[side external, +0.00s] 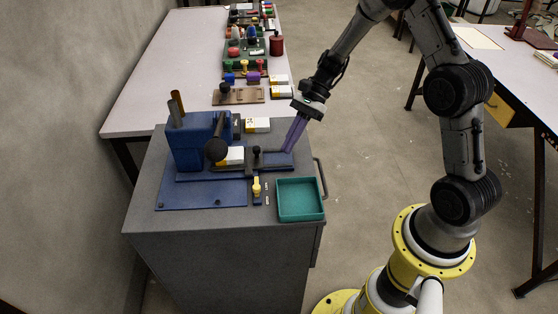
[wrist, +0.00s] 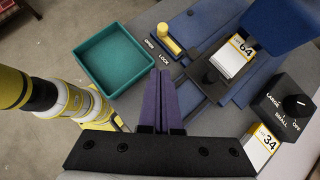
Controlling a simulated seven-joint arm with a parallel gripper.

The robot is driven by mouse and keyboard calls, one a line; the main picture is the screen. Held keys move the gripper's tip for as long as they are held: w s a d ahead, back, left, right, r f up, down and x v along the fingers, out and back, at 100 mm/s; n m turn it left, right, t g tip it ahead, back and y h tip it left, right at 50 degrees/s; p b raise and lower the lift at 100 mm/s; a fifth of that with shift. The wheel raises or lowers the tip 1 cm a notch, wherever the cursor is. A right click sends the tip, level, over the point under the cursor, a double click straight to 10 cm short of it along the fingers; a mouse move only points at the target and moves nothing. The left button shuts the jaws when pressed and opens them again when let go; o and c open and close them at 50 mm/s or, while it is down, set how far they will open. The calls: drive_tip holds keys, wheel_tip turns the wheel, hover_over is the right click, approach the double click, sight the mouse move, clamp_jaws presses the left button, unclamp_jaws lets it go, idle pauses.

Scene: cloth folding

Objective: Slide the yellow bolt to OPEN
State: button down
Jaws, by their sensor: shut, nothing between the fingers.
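The yellow bolt (side external: 256,186) stands at the front of the grey cabinet top, left of the teal tray. In the wrist view the yellow bolt (wrist: 171,42) sits on a small dark blue base, with the words OPEN and LOCK printed on the surface beside it. The bolt lies nearer the LOCK word than I can judge exactly. My gripper (side external: 289,148) has purple fingers, which are shut and empty. It is over the right end of the blue fixture, behind the bolt and apart from it. In the wrist view the fingertips (wrist: 162,75) show below the bolt.
A teal tray (side external: 323,200) is right of the bolt. A black post (side external: 256,153) is near my fingers. A white table (side external: 165,75) behind carries several objects. A dial (wrist: 292,102) shows in the wrist view.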

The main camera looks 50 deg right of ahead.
drive_tip(key=shift+v, duration=1.55)
drive_tip(key=shift+a, duration=0.1)
drive_tip(key=s+a+r+n+t+h, duration=0.1)
drive_tip(key=s+a+r+n+h, duration=0.2)
drive_tip(key=r, duration=0.5)
drive_tip(key=s+a+r+n+t, duration=0.1)
drive_tip(key=s+a+r+n, duration=0.35)
drive_tip(key=r, duration=0.35)
drive_tip(key=s+d+n+t+h, duration=0.1)
drive_tip(key=s+d+n+h, duration=0.1)
drive_tip(key=s+n, duration=0.3)
drive_tip(key=s+d+n+t+h, duration=0.2)
drive_tip(key=s+d+n+h, duration=0.1)
drive_tip(key=s, duration=0.7)
drive_tip(key=shift+s+r+n+t+h, duration=0.15)
drive_tip(key=shift+s+n+t+h, duration=0.25)
drive_tip(key=shift+n, duration=0.85)
drive_tip(key=shift+w, duration=0.15)
